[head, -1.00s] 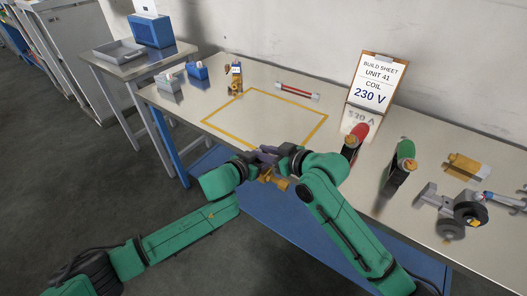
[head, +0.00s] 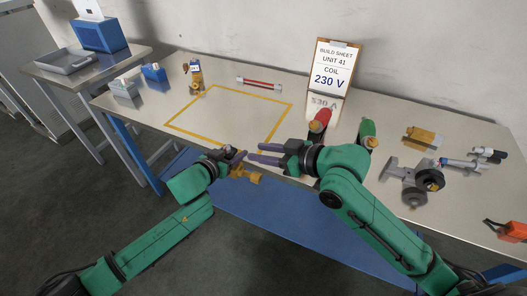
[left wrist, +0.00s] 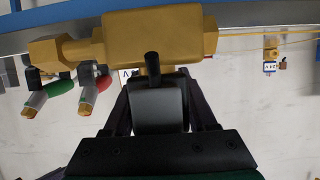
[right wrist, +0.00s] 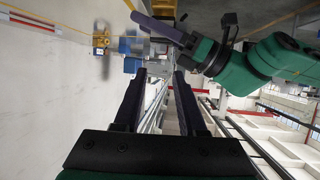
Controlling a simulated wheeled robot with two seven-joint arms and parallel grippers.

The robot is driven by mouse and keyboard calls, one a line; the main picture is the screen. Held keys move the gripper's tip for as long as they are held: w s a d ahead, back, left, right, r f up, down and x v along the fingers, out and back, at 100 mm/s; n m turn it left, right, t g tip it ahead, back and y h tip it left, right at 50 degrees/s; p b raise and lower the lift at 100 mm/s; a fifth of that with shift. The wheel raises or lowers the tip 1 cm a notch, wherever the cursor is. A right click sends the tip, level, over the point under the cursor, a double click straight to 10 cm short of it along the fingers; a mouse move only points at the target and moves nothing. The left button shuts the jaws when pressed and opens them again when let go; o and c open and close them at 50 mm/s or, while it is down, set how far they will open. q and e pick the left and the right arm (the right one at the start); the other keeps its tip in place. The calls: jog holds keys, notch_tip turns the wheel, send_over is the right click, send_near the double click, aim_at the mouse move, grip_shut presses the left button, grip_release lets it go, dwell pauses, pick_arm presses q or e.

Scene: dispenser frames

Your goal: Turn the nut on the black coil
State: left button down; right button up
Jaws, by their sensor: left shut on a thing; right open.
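My left gripper (head: 236,156) is shut on a brass body (head: 245,173) in front of the table. I cannot make out the nut clearly.
Red-topped (head: 320,123) and green-topped (head: 367,132) objects stand near the build sheet (head: 332,65), which reads coil 230 V. A grey and black fixture (head: 410,182) and a brass block (head: 424,137) are at right. The yellow-outlined area (head: 277,104) is empty.

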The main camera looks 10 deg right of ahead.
jog(key=shift+s+d+r, duration=0.2)
jog(key=shift+s, duration=0.1)
jog(key=shift+o, duration=1)
jog(key=shift+w, duration=0.1)
jog(key=shift+o, duration=0.4)
jog(key=shift+w+d+f, duration=0.2)
jog(key=shift+w, duration=0.05)
jog(key=n+g+y, duration=0.4)
jog(key=n+g, duration=0.2)
send_near(235, 151)
jog(key=x, duration=0.3)
jog(key=r+x, duration=0.1)
jog(key=x, duration=0.2)
jog(key=r+x, duration=0.1)
jog(key=x, duration=0.2)
jog(key=shift+w+a+f, duration=0.1)
jog(key=shift+a, duration=0.35)
jog(key=shift+c, duration=0.3)
grip_shut()
